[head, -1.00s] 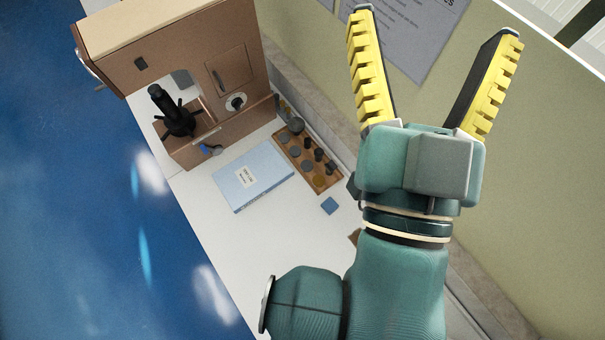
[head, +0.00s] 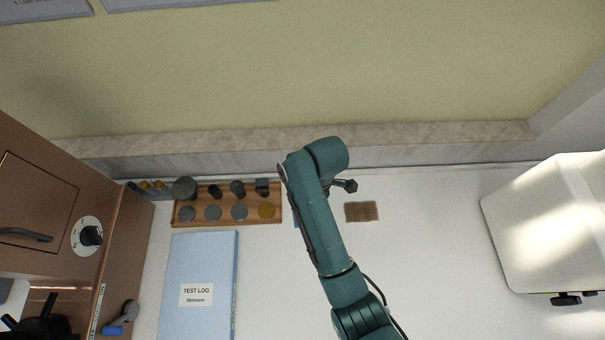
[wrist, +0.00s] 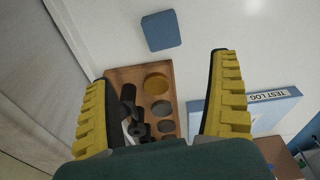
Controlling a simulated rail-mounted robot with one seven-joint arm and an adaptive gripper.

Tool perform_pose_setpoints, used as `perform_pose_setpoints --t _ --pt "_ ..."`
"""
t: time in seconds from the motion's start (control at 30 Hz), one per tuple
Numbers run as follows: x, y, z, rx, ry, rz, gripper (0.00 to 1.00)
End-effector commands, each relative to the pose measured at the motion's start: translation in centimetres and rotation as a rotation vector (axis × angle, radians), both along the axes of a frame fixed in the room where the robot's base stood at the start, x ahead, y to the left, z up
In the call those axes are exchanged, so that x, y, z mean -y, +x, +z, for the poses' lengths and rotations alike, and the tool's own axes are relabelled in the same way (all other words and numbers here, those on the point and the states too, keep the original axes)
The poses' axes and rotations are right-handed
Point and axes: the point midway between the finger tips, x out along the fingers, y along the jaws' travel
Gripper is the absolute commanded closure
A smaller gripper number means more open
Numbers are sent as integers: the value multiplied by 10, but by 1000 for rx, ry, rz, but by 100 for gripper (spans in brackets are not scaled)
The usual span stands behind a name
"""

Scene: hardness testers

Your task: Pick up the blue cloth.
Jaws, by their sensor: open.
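The blue cloth (wrist: 161,30) is a small square lying flat on the white worktop, at the top middle of the wrist view. In the head view only a thin blue sliver of it (head: 297,220) shows beside my arm, which covers the rest. My gripper (wrist: 160,68) is open and empty, its two yellow ridged fingers spread wide. In the wrist view the cloth lies beyond the fingertips, apart from them. In the head view my arm hides the fingers.
A wooden tray (head: 225,224) of weights and discs stands left of the cloth in the head view. A blue test log (head: 198,270), a brown tester (head: 125,240), a brown patch (head: 361,211) and a white machine (head: 555,220) are around. The back wall (head: 430,85) is close behind.

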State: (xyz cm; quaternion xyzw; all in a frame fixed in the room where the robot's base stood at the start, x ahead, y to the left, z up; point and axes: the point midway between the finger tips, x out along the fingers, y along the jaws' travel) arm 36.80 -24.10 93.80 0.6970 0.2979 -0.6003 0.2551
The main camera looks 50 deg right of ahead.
Motion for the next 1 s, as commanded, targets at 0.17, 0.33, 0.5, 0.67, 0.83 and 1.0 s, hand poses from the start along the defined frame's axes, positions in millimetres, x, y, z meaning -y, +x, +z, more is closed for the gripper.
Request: perform_pose_setpoints --t 0.17,0.33,0.5,0.67,0.83,1.0 --pt "-6 4 -47 -3 1 -1 9" --pt "-9 8 -78 0 0 -1 9" --pt "-10 7 -95 0 0 -2 9" --pt "-12 3 -125 0 0 -2 9" --pt "-13 5 -138 2 -2 -2 9" --pt "-13 5 -137 2 -2 -2 9"
